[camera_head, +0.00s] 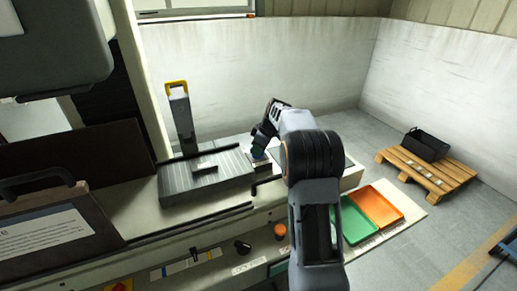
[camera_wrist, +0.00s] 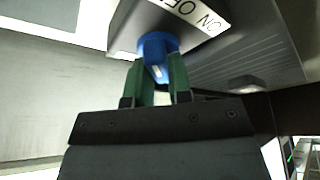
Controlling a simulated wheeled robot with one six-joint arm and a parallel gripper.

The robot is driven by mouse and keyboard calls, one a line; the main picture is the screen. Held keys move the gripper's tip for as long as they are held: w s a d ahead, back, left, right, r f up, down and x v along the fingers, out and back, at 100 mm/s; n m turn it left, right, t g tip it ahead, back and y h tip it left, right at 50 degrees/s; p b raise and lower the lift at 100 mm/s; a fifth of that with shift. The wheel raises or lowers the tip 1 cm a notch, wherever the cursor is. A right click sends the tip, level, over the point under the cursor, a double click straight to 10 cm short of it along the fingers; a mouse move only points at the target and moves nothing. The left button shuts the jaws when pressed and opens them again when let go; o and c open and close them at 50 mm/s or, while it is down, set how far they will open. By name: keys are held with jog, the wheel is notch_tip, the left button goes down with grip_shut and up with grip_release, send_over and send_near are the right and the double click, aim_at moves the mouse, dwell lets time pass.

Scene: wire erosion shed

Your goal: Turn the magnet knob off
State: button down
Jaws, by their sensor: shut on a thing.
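The magnet knob (camera_wrist: 155,52) is blue with a pale mark on its face. It sits on a grey block (camera_wrist: 128,22) beside a white label (camera_wrist: 198,12) that reads ON and OFF in part. My gripper (camera_wrist: 162,75) has green fingers, one on each side of the knob, and is shut on it. In the head view my gripper (camera_head: 258,148) reaches down to the small block at the right of the ribbed grey plate. There the knob is mostly hidden by my arm.
The ribbed grey plate (camera_head: 225,183) lies on the bench, with an upright yellow-handled tool (camera_head: 180,110) behind it. A green tray (camera_head: 356,222) and an orange tray (camera_head: 376,206) lie to the right. A pallet (camera_head: 440,182) with a black bin (camera_head: 426,144) stands beyond, on open floor.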

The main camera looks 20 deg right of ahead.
jog(key=c, duration=1)
grip_release()
jog(key=shift+c, duration=0.2)
jog(key=v, duration=1.4)
jog(key=shift+a+f, duration=0.1)
